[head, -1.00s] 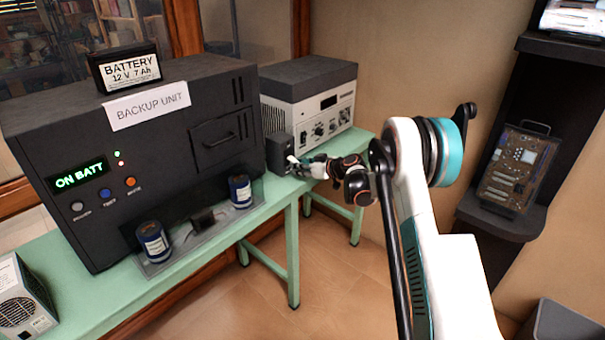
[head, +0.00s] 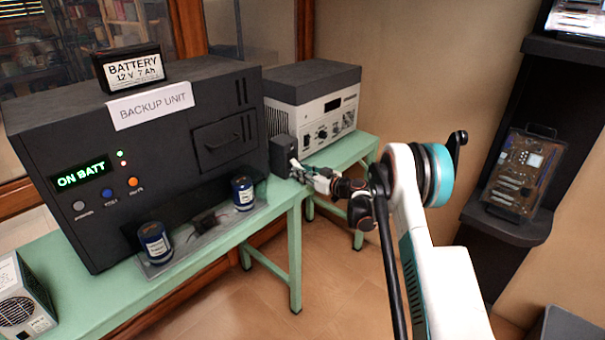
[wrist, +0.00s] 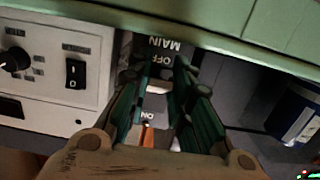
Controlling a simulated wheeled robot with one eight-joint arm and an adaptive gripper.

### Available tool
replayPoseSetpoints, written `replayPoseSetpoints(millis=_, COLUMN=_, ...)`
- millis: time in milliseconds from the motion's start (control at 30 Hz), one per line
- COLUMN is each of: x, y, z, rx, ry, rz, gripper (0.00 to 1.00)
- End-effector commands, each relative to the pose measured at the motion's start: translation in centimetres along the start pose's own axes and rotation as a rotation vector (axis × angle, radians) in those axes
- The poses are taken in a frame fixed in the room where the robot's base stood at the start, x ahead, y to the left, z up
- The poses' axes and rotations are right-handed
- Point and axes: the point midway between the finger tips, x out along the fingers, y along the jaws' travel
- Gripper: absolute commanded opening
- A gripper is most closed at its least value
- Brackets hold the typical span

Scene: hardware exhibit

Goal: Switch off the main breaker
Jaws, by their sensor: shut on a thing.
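The main breaker is a small dark box (head: 283,153) at the right end of the backup unit on the green table. A pale lever (head: 295,164) shows on its front. My gripper (head: 301,174) is at that front. In the wrist view the panel (wrist: 160,57) reads "MAIN" and "OFF", upside down, with "ON" nearer the gripper's base. The green fingers of my gripper (wrist: 166,80) are closed in on a pale piece between them, which appears to be the breaker lever. The fingers hide much of the lever, so its exact position is unclear.
The black backup unit (head: 150,165) shows "ON BATT" and carries a battery (head: 128,68). Two blue capacitors (head: 154,242) (head: 242,193) stand before it. A grey-white instrument (head: 325,120) with knobs stands behind the breaker. A dark shelf (head: 505,225) stands at right.

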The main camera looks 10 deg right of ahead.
Motion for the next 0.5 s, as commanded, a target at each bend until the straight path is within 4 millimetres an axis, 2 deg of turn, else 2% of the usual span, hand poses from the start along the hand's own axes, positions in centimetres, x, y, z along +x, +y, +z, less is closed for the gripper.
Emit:
replayPoseSetpoints(millis=33, x=-0.04, y=0.03, z=0.07, rx=0.000, ry=-0.001, rz=0.000, gripper=0.00)
replayPoseSetpoints(millis=67, x=-0.04, y=0.03, z=0.07, rx=0.000, ry=-0.001, rz=0.000, gripper=0.26)
replayPoseSetpoints(millis=100, x=-0.04, y=0.02, z=0.07, rx=0.000, ry=-0.001, rz=0.000, gripper=0.35)
replayPoseSetpoints(millis=133, x=-0.03, y=0.02, z=0.07, rx=0.000, ry=-0.001, rz=0.000, gripper=0.40)
replayPoseSetpoints(millis=500, x=-0.21, y=0.02, z=0.02, rx=0.000, ry=-0.001, rz=0.000, gripper=0.40)
